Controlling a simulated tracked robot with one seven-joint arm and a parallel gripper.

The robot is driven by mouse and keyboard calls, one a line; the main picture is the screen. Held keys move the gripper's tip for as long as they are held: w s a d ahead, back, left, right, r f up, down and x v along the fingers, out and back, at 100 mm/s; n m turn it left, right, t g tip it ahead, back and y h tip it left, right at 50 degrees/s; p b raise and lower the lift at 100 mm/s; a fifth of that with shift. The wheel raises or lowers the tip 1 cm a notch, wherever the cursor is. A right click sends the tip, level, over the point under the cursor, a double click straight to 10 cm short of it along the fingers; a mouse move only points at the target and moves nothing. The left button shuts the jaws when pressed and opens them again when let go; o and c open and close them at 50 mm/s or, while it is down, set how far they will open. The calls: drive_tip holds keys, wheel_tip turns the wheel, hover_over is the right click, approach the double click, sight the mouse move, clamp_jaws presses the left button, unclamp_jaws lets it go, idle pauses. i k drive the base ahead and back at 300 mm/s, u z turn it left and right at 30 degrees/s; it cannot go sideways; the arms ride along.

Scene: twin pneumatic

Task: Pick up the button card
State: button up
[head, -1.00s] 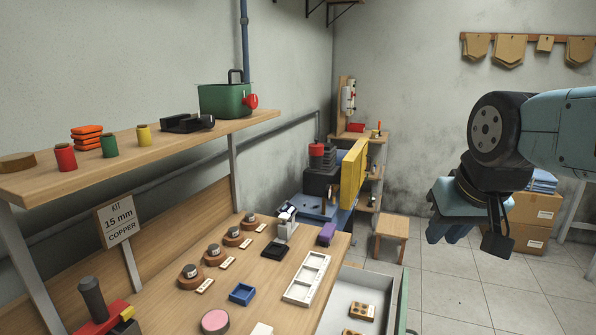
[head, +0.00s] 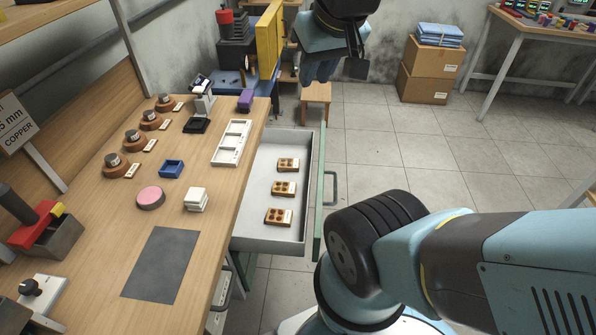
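Three small brown cards with dark round spots and a pale strip lie in a row in the open grey drawer: a far one (head: 287,164), a middle one (head: 283,188) and a near one (head: 278,217). They look like button cards, but their details are small. My gripper (head: 318,74) hangs at the top of the view, pointing down, beyond the drawer and well apart from the cards. Its fingers are small and dark, and I cannot tell whether they are open. Nothing is visibly held.
The green drawer front (head: 319,195) stands out over clear tiled floor (head: 400,150).

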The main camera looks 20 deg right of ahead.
sight(283, 218)
drive_tip(key=u, duration=0.4)
drive_tip(key=k, duration=1.4)
drive_tip(key=z, duration=0.45)
drive_tip(key=i, duration=1)
drive_tip(key=u, duration=0.05)
